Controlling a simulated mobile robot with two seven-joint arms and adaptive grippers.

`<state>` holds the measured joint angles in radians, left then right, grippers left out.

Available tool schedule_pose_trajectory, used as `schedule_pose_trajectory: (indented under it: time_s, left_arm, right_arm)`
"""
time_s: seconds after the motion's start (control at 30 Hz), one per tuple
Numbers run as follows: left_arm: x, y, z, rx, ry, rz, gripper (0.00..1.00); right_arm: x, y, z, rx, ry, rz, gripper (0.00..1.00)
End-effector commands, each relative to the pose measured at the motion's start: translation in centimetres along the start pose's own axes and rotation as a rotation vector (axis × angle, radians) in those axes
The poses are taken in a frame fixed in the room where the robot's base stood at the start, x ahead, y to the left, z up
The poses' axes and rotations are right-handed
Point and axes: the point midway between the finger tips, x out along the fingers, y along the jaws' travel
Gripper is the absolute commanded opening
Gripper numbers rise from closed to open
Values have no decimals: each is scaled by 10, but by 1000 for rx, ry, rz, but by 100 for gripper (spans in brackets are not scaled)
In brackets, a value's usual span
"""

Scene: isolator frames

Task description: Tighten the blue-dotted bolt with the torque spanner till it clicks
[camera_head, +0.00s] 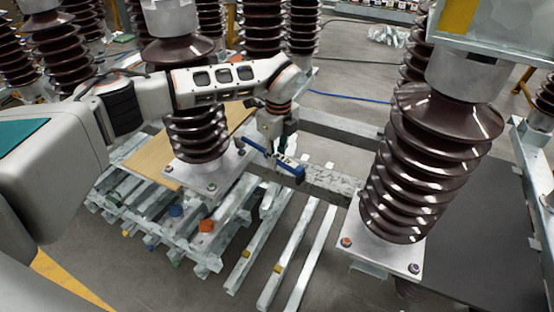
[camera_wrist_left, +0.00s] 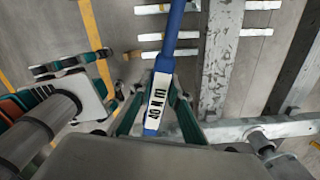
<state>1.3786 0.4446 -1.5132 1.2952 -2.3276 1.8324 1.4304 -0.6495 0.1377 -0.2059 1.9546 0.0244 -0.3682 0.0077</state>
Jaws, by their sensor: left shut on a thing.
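The torque spanner (camera_head: 290,168) has a blue handle; its white label reads 40 N m in the left wrist view (camera_wrist_left: 158,104). My left gripper (camera_head: 279,153) is shut on that handle, with a finger on each side of it in the wrist view (camera_wrist_left: 157,95). The spanner is right of the middle insulator's base plate (camera_head: 190,178); its working end is not clear. The right insulator's base plate (camera_head: 378,250) has a bolt with a bluish top (camera_head: 413,268) and one with a reddish top (camera_head: 347,241). Which bolt bears the blue dot is too small to tell surely. My right gripper is out of view.
Tall brown ribbed insulators (camera_head: 430,150) stand close on both sides of the arm. Metal rails and a slatted frame (camera_head: 150,215) with blue (camera_head: 176,210) and orange (camera_head: 206,226) caps lie below. Open floor shows behind, crossed by a blue line (camera_head: 350,98).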

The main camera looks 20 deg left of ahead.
Motion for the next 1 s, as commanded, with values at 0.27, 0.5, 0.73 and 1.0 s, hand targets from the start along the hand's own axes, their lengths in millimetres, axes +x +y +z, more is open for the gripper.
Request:
schedule_pose_trajectory:
  time_s: [0.27, 0.5, 0.73, 1.0]
  left_arm:
    - [-21, -1, 1, 1, -1, -4, 0]
    - [-36, 0, 1, 0, 0, -3, 0]
    - [-41, 0, 1, 0, 0, -2, 0]
    - [-41, 0, 1, 0, 0, -2, 0]
  right_arm:
    - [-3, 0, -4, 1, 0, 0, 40]
    - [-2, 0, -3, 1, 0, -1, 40]
    - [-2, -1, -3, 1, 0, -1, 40]
    - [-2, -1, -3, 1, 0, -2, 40]
